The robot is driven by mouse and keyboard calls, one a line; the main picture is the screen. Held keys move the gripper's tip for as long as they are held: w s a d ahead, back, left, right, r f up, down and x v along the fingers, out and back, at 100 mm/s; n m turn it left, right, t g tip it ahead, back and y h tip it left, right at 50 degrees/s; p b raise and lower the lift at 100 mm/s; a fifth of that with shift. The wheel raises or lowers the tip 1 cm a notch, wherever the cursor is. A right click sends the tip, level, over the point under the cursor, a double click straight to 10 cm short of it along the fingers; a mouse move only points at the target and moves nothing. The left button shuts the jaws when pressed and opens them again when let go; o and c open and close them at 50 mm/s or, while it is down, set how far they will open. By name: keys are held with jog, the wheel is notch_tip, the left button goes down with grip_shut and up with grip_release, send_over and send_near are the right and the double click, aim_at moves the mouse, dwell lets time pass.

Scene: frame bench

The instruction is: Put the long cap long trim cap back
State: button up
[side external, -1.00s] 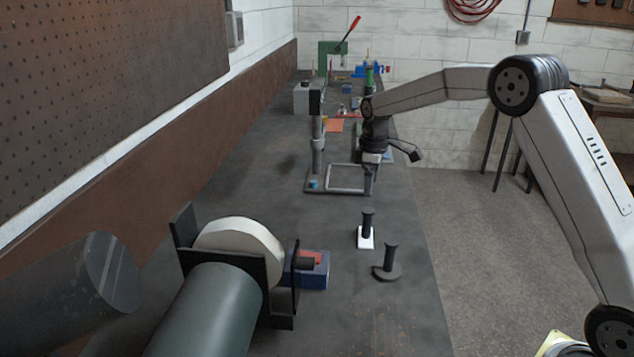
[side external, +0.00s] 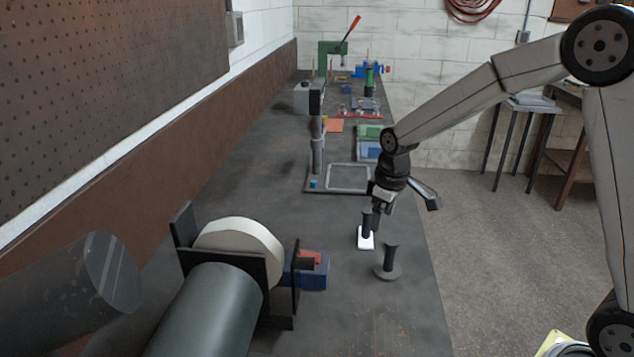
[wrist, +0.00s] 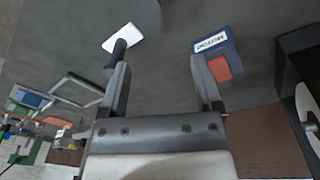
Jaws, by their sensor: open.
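A black-handled piece with a white rectangular base (side external: 366,239) stands upright on the bench. I cannot tell from the pictures which thing is the long trim cap. My gripper (side external: 377,206) is open, pointing down, just above and beside the white-based piece's handle. In the wrist view, my gripper (wrist: 161,64) has nothing between its fingers.
A grey rectangular frame (side external: 349,190) lies behind my gripper, beside an upright post (side external: 317,155). A blue box with a red part (side external: 310,270) sits left of the handled pieces, by a large white disc (side external: 238,240). The bench between is clear.

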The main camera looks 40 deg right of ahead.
jog(key=s+a+f+m, duration=0.1)
jog(key=s+a, duration=0.1)
jog(key=s, duration=0.5)
jog(key=s+a+f+m+t, duration=0.1)
jog(key=s+a+f+m, duration=0.1)
jog(key=s, duration=0.6)
jog(key=shift+s+a+f, duration=0.2)
jog(key=shift+s+a, duration=0.05)
jog(key=shift+a, duration=0.15)
